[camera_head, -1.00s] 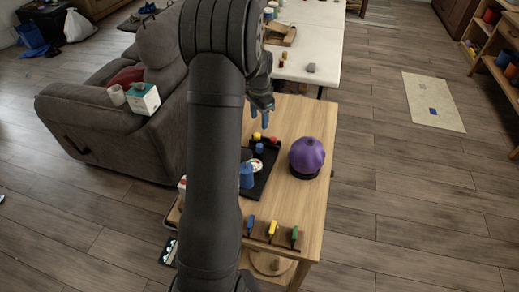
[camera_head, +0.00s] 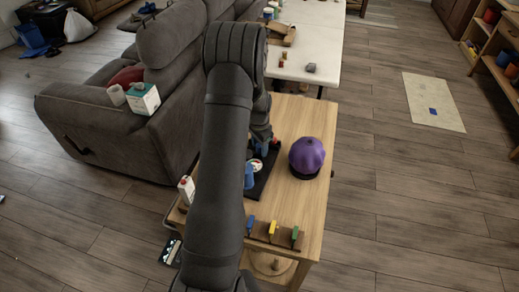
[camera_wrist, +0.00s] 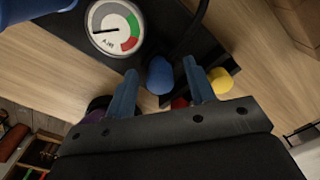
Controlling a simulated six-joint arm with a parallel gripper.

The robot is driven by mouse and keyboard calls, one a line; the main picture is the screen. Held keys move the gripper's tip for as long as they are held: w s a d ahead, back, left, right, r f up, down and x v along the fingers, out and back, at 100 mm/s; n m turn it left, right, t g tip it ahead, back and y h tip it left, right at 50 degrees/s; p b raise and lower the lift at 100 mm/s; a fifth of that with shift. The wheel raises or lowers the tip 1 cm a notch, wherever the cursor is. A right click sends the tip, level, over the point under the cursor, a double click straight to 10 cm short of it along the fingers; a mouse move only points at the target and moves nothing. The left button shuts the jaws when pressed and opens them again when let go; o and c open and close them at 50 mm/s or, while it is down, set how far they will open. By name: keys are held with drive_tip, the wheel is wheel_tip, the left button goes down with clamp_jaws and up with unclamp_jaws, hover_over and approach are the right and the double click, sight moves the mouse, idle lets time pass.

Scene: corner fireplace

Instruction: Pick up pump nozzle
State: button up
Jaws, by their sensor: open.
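A blue rounded piece (camera_wrist: 159,75), which looks like the pump nozzle, stands on a black base (camera_wrist: 170,30) in the wrist view. My gripper (camera_wrist: 161,66) is open, with one blue finger on each side of this piece. I cannot tell whether the fingers touch it. A yellow knob (camera_wrist: 221,80) is just outside the right finger, and a red piece (camera_wrist: 179,102) shows partly between the fingers. A round gauge (camera_wrist: 115,27) and a blue cylinder (camera_wrist: 35,8) are on the same base. In the head view my gripper (camera_head: 267,142) is low over the base's far end, hiding the nozzle.
A purple cap (camera_head: 306,157) lies on the wooden table (camera_head: 318,120) right of the base. A rack (camera_head: 272,236) with blue, yellow and green items is at the near edge. A white carton (camera_head: 187,188) stands at the left edge, and a grey sofa (camera_head: 110,105) is beyond.

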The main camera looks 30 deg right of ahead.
drive_tip(key=shift+f, duration=0.2)
drive_tip(key=shift+c, duration=0.4)
drive_tip(key=c, duration=0.9)
drive_tip(key=shift+r, duration=0.45)
drive_tip(key=r, duration=0.3)
drive_tip(key=shift+s+d+r, duration=0.15)
drive_tip(key=shift+s+r, duration=0.1)
drive_tip(key=shift+r, duration=0.15)
drive_tip(key=s+d+r, duration=0.4)
drive_tip(key=s+r, duration=0.2)
drive_tip(key=s, duration=0.4)
drive_tip(key=s+d+r, duration=0.2)
drive_tip(key=d+r, duration=0.7)
drive_tip(key=shift+n, duration=0.3)
